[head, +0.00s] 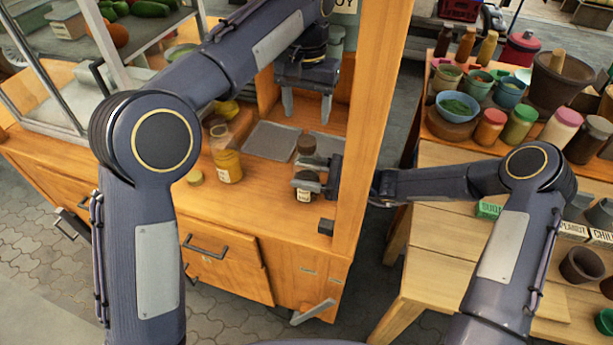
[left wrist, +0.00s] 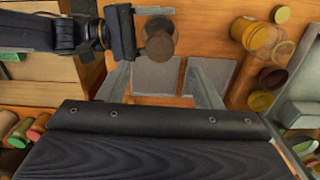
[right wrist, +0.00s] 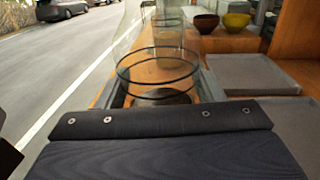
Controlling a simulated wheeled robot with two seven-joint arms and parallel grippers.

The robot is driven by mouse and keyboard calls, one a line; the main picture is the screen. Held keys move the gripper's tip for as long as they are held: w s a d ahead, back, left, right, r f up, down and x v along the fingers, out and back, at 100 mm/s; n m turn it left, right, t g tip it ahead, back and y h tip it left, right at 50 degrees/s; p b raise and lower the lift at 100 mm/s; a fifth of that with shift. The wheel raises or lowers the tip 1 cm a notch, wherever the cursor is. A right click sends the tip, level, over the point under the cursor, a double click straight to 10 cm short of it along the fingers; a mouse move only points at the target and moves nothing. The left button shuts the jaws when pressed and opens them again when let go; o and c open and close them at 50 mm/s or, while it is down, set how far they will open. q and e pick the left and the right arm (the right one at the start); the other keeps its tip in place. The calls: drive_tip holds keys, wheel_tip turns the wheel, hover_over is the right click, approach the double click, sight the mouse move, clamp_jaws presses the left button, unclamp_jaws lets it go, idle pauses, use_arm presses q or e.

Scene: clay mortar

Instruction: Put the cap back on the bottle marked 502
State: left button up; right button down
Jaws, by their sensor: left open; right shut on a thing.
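My right gripper (head: 312,174) is shut on a clear glass bottle (head: 304,195) with brown contents and a pale label, near the counter's right side. In the right wrist view its round rim (right wrist: 158,51) looks open. A dark brown round shape (head: 306,144) shows beyond the upper finger; I cannot tell if it is a cap. My left gripper (head: 307,108) is open and empty, above and behind the bottle. A yellow-filled glass bottle (head: 227,166) stands to the left, with a flat yellow cap (head: 194,176) lying beside it. Label numbers are unreadable.
Two grey trays (head: 272,141) lie flat on the wooden counter (head: 245,200). A wooden post (head: 362,130) stands right of my right gripper. A glass case is at left. A side table (head: 450,215) holds several jars and pots.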

sight(306, 140)
use_arm(q)
drive_tip(key=n, duration=0.5)
drive_tip(key=shift+f, duration=4)
drive_tip(key=shift+c, duration=0.5)
drive_tip(key=c, duration=0.9)
drive_tip(key=shift+c, duration=0.2)
